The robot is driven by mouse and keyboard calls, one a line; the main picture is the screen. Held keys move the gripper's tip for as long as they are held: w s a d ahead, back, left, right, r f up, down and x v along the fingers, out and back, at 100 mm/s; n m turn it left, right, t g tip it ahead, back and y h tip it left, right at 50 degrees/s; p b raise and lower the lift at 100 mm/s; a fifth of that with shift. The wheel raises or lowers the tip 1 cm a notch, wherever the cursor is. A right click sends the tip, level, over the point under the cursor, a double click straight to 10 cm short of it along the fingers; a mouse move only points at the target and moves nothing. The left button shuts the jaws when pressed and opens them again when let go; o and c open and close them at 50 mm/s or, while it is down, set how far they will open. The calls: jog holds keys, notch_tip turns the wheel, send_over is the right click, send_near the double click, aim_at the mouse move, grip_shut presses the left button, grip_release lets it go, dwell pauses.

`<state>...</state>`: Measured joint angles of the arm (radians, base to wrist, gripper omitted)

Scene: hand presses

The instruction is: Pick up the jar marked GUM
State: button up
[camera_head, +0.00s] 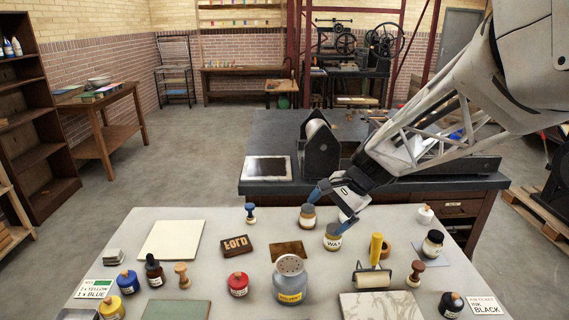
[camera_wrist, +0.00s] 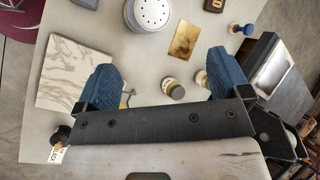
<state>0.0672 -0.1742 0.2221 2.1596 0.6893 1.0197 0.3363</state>
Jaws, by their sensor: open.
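My gripper (camera_head: 333,204) is open and empty, with blue fingers, above the back middle of the pale table. Below it stand two small lidded jars: the jar marked WAX (camera_head: 333,237), and a similar jar (camera_head: 307,216) to its left and farther back, its label not readable. In the wrist view, two small jars show between the open fingers (camera_wrist: 160,82): one nearer the middle (camera_wrist: 173,88), the other (camera_wrist: 197,77) close to the right finger. A dark-lidded jar (camera_head: 432,244) stands at the right with an unreadable label. I cannot read GUM on any jar.
A yellow-handled roller (camera_head: 375,255) lies right. A dark bench (camera_head: 275,130) is behind.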

jog(key=w+f+m+t+y, duration=0.1)
jog(key=w+f+m+y, duration=0.2)
jog(key=w, duration=0.6)
jog(key=w+f+m+y, duration=0.1)
jog(key=w+f+m, duration=0.4)
jog(key=w, duration=0.4)
jog(key=m+t+y, duration=0.2)
jog(key=m+t, duration=0.1)
jog(key=m, duration=0.2)
send_near(303, 206)
jog(key=x, duration=0.4)
jog(key=shift+w+a, duration=0.15)
jog(key=shift+a, duration=0.15)
jog(key=shift+f, duration=0.15)
jog(key=shift+f, duration=1.6)
jog(key=shift+f, duration=0.1)
